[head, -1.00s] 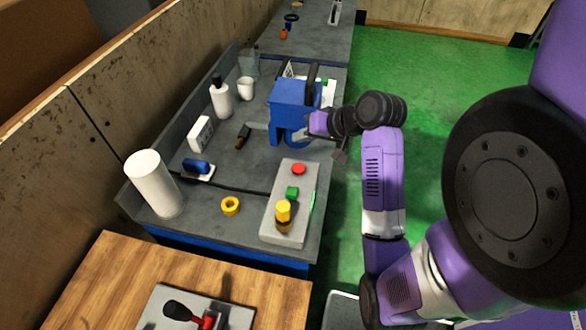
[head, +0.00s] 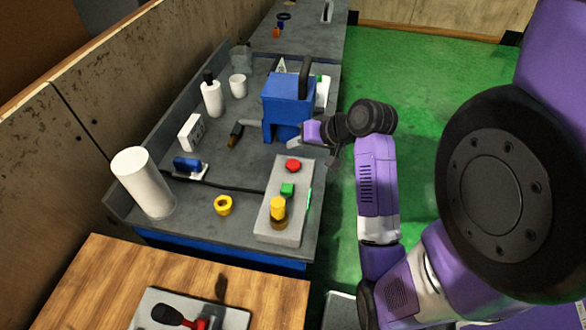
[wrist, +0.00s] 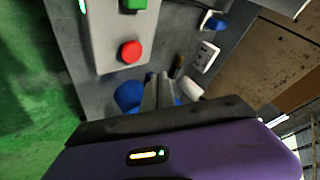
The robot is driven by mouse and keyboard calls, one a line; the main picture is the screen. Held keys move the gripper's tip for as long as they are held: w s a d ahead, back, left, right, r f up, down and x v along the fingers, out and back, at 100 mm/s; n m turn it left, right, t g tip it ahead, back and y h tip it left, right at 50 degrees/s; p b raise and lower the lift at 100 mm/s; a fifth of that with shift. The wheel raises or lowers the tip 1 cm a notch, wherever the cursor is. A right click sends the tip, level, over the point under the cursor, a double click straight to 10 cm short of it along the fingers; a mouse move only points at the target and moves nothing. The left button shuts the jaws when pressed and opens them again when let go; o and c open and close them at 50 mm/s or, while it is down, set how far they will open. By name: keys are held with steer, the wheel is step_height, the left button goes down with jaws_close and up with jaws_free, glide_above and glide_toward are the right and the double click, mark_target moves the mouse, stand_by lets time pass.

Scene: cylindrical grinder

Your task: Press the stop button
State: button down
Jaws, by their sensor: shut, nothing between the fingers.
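The red stop button (head: 293,165) is a round cap at the far end of a grey control box (head: 264,233). The wrist view also shows the red button (wrist: 131,51), up and left of my fingertips. A green button (head: 288,190) and a yellow knob (head: 278,205) are on the same box, nearer the camera. My gripper (head: 294,143) is shut and empty, just beyond the red button in the head view, with a visible gap between them. The wrist view shows my gripper's fingers (wrist: 158,82) together, apart from the button.
A blue machine (head: 289,92) stands just behind my gripper. A yellow ring (head: 223,205), a white cylinder (head: 142,180), a bottle (head: 211,98) and a cup (head: 238,86) stand on the grey bench. A wooden table (head: 85,275) is in front. Green floor lies right.

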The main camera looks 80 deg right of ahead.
mark_target(296, 165)
step_height(296, 165, down, 2)
steer(key=shift+f+b, duration=0.25)
steer(key=shift+b, duration=0.5)
steer(key=shift+f+b, duration=0.3)
steer(key=shift+f, duration=0.55)
steer(key=shift+f, duration=0.15)
stand_by(0.6)
steer(key=shift+f, duration=0.25)
steer(key=shift+f, duration=0.6)
stand_by(0.8)
steer(key=shift+r+p, duration=1)
